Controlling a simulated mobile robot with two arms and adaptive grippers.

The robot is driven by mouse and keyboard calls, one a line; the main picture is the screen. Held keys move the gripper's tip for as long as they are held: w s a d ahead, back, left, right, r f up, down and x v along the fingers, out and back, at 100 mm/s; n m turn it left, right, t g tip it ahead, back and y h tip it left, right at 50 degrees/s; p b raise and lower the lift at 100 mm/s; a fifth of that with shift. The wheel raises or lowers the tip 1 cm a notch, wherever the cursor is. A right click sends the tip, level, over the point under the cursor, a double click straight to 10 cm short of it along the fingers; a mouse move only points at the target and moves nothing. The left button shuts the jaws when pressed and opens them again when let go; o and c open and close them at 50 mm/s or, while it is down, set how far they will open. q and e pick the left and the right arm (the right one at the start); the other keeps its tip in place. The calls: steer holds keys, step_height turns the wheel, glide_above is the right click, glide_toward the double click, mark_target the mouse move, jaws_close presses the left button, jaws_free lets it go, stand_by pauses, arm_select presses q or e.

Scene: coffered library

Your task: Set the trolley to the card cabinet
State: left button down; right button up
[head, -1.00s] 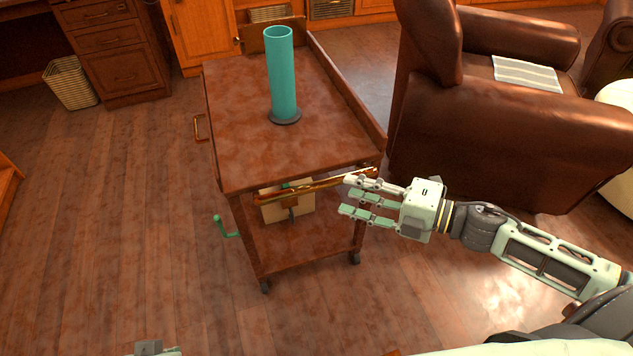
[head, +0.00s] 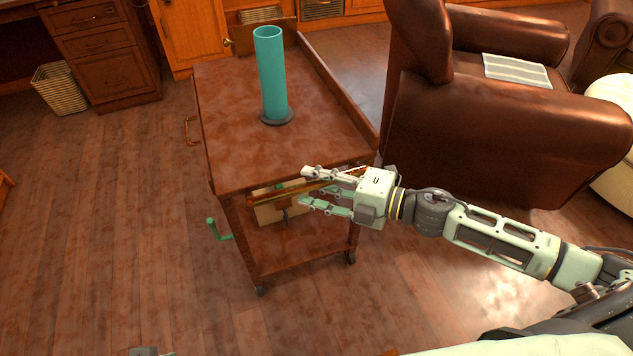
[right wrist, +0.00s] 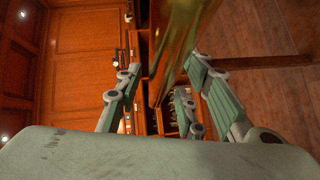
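The brown wooden trolley (head: 225,135) stands on castors in the middle of the head view, with a brass push bar (head: 262,199) across its near end. My right gripper (head: 304,187) is at this bar with its fingers spread. In the right wrist view the blurred brass bar (right wrist: 180,40) runs between the open fingers; contact cannot be told. Only a small piece of what appears to be my left gripper (head: 150,352) shows at the bottom edge. Wooden cabinetry (head: 190,35) stands behind the trolley; I cannot tell which part is the card cabinet.
A teal cylinder (head: 271,75) stands upright on the trolley top. A green crank (head: 218,230) sticks out at its left. A leather armchair (head: 500,110) is close on the right. A drawer desk (head: 105,45) and wicker basket (head: 60,88) are at the back left. The left floor is clear.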

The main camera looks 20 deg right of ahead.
jaws_close()
stand_by(0.3)
stand_by(0.3)
